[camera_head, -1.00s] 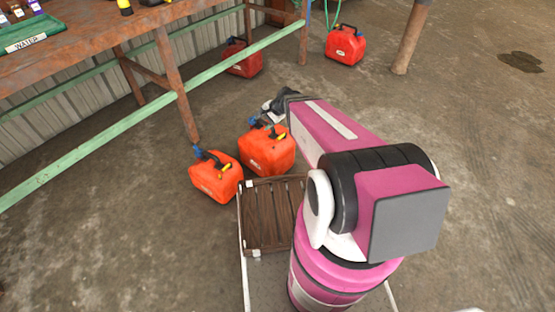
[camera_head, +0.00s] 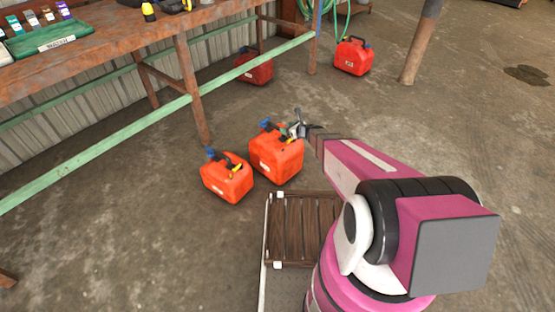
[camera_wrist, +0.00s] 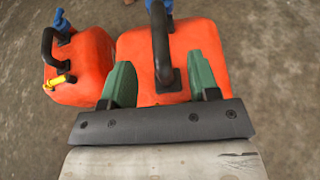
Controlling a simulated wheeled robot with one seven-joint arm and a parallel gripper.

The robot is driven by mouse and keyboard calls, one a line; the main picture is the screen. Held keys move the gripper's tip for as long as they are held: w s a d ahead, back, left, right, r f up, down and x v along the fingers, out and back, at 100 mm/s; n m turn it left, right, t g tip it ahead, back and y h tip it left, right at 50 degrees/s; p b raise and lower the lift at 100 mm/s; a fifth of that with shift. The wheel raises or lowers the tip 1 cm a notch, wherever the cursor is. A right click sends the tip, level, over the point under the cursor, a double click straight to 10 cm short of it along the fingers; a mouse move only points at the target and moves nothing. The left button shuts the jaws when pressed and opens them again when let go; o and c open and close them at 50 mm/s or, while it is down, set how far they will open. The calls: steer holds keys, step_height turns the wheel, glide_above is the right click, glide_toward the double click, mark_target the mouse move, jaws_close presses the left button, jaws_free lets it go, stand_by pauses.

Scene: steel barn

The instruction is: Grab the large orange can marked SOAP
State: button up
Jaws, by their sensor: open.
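The large orange can (camera_head: 276,160) stands upright on the concrete floor, with a dark handle, a blue spout and a yellow part on top. No SOAP marking can be read on it. My gripper (camera_head: 297,130) is over its top at the right. In the wrist view, the green fingers of my gripper (camera_wrist: 160,78) are apart. The large can (camera_wrist: 140,50) lies beyond them, and its black handle (camera_wrist: 160,45) shows between the two fingers, not clasped. A smaller orange can (camera_head: 226,182) stands just left of the large one, and it shows at the left in the wrist view (camera_wrist: 88,60).
A rusty workbench (camera_head: 110,50) with a green lower rail (camera_head: 100,160) stands at the left, its leg (camera_head: 193,90) behind the cans. Red cans stand under the bench (camera_head: 255,68) and beyond it (camera_head: 353,57), near a post (camera_head: 419,42).

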mark_target(278, 127)
steer(key=x, duration=0.8)
steer(key=shift+s+d+f, duration=0.1)
steer(key=shift+s+f, duration=0.05)
steer(key=shift+f, duration=0.15)
jaws_close()
steer(key=shift+r, duration=0.1)
stand_by(1.0)
